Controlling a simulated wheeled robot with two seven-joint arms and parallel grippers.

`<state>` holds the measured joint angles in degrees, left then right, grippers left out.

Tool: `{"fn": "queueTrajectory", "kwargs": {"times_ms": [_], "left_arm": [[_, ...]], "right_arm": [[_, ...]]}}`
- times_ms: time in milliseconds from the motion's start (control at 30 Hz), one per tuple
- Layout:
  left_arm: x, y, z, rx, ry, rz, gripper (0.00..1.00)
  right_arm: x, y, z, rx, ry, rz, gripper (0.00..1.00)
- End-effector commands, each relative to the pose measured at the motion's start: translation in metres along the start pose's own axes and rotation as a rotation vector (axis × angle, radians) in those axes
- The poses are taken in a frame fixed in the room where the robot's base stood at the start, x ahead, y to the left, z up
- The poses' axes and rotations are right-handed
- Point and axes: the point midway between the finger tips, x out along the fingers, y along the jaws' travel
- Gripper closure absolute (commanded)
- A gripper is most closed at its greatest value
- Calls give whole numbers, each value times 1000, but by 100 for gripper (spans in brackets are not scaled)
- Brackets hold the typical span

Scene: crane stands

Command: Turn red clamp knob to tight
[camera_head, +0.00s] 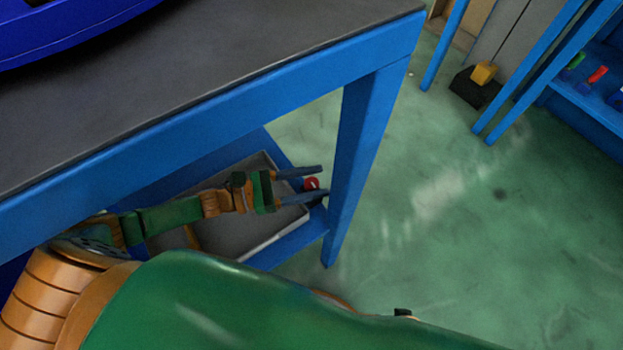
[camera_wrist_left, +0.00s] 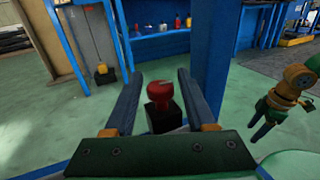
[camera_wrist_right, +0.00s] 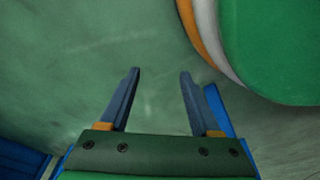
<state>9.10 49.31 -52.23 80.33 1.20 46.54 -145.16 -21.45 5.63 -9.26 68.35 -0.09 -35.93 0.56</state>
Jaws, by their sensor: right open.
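The red clamp knob (camera_wrist_left: 160,93) sits on top of a dark block (camera_wrist_left: 164,117) in the left wrist view. It also shows small in the head view (camera_head: 311,184), near the table's blue leg. My left gripper (camera_head: 322,180) is open, with one finger on each side of the knob; in the left wrist view there is space between the knob and both fingers (camera_wrist_left: 158,84). A pale line shows on the knob's top. My right gripper (camera_wrist_right: 157,72) is open and empty above the green floor.
A blue table with a dark top (camera_head: 230,60) stands over my left arm. Its blue leg (camera_head: 362,150) is close beside the left gripper. A grey tray (camera_head: 262,245) lies on the lower shelf. A blue shelf (camera_head: 590,105) with small coloured items stands at the far right; open green floor lies between.

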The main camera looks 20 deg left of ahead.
Motion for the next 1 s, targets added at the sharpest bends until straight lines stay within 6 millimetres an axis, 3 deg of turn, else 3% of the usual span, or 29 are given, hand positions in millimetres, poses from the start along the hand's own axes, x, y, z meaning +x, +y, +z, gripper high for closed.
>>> {"fn": "queueTrajectory", "kwargs": {"times_ms": [33,167,200,467,600,800,1000], "left_arm": [[0,0,0,0,0,0,61],[0,0,0,0,0,0,96],[0,0,0,0,0,0,100],[0,0,-2,2,0,-16,100],[-1,1,-4,3,1,-55,100],[0,1,-6,3,1,-141,100],[0,1,-5,2,1,-214,100]], "right_arm": [[0,0,0,0,0,0,36],[0,0,0,0,1,1,36],[0,0,0,0,1,1,36],[4,0,0,0,-5,0,36],[2,-6,-11,1,10,-11,36],[-20,-6,-44,9,39,-13,36],[-50,-5,-64,14,62,-15,36]]}}
